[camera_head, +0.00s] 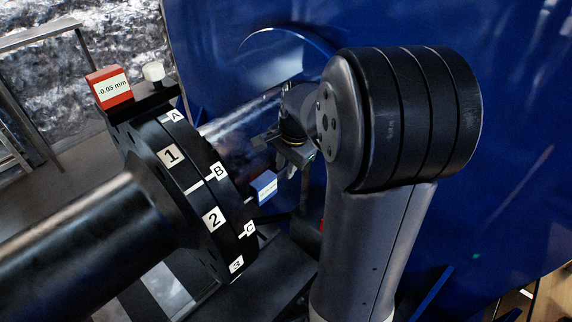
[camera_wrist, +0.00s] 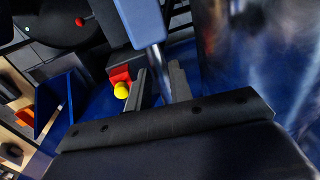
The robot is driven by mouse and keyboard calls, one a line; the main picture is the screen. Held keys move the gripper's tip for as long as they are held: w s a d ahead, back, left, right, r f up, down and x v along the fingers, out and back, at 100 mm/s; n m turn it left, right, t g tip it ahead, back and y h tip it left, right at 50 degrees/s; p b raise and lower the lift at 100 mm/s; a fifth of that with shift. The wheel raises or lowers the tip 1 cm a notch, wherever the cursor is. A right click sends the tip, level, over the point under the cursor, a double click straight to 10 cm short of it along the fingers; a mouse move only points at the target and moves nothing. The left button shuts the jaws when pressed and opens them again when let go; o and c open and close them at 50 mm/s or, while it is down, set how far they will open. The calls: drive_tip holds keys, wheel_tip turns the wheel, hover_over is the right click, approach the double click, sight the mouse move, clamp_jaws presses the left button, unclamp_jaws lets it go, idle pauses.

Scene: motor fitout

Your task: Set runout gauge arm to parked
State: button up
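A red readout box (camera_head: 110,87) marked "-0.05 mm" sits on top of the dark coupling beside a white knob (camera_head: 153,71). A blue block (camera_head: 264,186) with a white label stands at the coupling's right side. My gripper (camera_head: 297,157) is just above and right of it, partly hidden by my wrist. In the wrist view, a blue block (camera_wrist: 143,20) carries a silver rod (camera_wrist: 160,70). The rod appears between the two spread fingers of my gripper (camera_wrist: 160,80); contact is not clear. I cannot tell which part is the gauge arm.
The coupling (camera_head: 195,190) bears labels 1 to 3 and A to C, with a thick dark shaft (camera_head: 80,245) at left. A large blue housing (camera_head: 220,60) stands behind. A red box (camera_wrist: 120,75) with a yellow button (camera_wrist: 121,90) lies beyond my fingers.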

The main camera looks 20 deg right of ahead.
clamp_jaws()
drive_tip(key=shift+s+d, duration=0.1)
drive_tip(key=shift+s, duration=0.05)
drive_tip(key=s+d+n+g+y+p, duration=0.1)
drive_tip(key=s+d+n, duration=0.3)
drive_tip(key=d+n, duration=0.6)
drive_tip(key=shift+s+d+n+g+p, duration=0.25)
drive_tip(key=shift+n+g+p, duration=0.35)
drive_tip(key=shift+n, duration=2.5)
drive_tip(key=shift+o, duration=1.9)
unclamp_jaws()
